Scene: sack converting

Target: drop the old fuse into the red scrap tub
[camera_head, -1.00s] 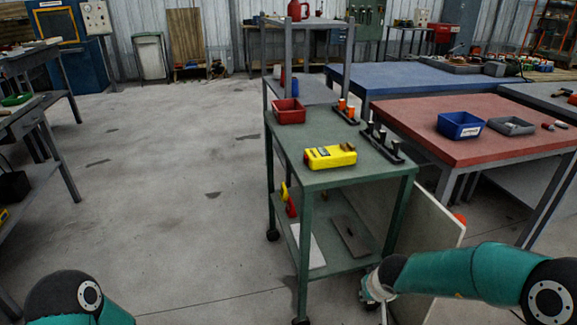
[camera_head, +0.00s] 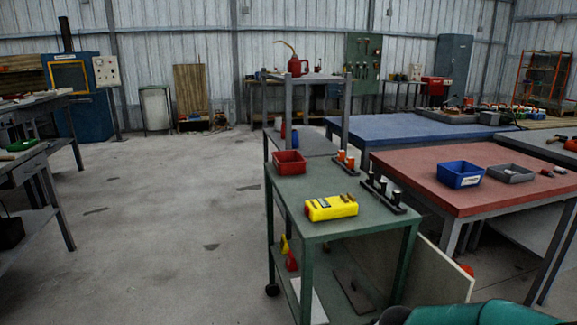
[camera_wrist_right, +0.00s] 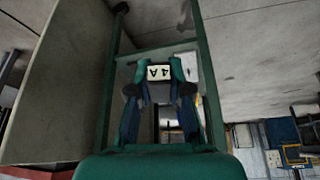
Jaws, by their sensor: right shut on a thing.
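The red scrap tub (camera_head: 289,166) stands on the green cart's top (camera_head: 318,188), toward its left side, behind a yellow device. My right gripper (camera_wrist_right: 159,84) shows in the right wrist view. It is shut on a small cream piece with dark characters (camera_wrist_right: 159,73), seen upside down, which appears to be the old fuse. Much of the piece is hidden by the fingers. The gripper is out of the head view; only part of my right arm shows at its bottom right edge. The gripper is apart from the tub. My left gripper is not in view.
The yellow device (camera_head: 331,207) lies on the cart's front. Fuse stands (camera_head: 389,194) with upright dark and orange-topped pieces line its right side. A red table (camera_head: 430,162) with a blue bin (camera_head: 459,174) stands at right. A pale panel (camera_head: 437,271) leans beside the cart. The left floor is clear.

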